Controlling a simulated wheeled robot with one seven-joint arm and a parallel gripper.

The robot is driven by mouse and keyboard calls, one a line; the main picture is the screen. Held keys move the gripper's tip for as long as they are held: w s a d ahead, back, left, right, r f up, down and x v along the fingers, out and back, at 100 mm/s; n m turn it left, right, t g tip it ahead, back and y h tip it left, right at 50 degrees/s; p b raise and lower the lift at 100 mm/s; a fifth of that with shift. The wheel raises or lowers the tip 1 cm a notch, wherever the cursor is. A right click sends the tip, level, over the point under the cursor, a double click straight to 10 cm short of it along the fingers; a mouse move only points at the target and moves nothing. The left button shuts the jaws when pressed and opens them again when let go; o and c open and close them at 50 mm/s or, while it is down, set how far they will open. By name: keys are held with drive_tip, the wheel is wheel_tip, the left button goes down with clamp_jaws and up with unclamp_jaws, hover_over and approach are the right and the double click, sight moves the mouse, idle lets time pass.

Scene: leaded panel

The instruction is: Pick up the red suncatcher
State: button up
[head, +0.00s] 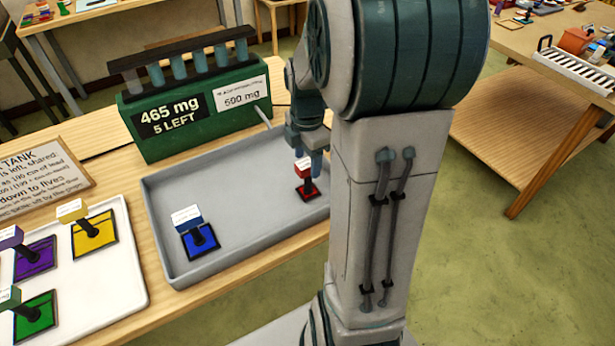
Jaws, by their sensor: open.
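The red suncatcher (306,193) stands in the right part of the grey tray (160,230). It has a dark-edged red base, a dark post and a small red and white tag on top. My gripper (307,157) is open and points down just above it, with the fingertips close to the tag. The tag's top is partly behind the fingers, and I cannot tell whether they touch it. A blue suncatcher (200,238) stands in the left part of the same tray.
A green box (190,112) with tubes and a "465 mg 5 LEFT" sign stands behind the tray. A white board (120,290) holds yellow (95,236), purple (35,258) and green (36,314) suncatchers. My arm hides the tray's right end. Bare tray floor lies between the two suncatchers.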

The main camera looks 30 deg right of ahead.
sight(308, 172)
drive_tip(key=shift+w+d+f+p, duration=0.1)
drive_tip(key=shift+f+p, duration=0.15)
drive_tip(key=shift+f, duration=1.1)
drive_tip(key=shift+w+d+f+p, duration=0.1)
drive_tip(key=shift+f+p, duration=0.15)
drive_tip(key=shift+f, duration=1.1)
drive_tip(key=c, duration=1.1)
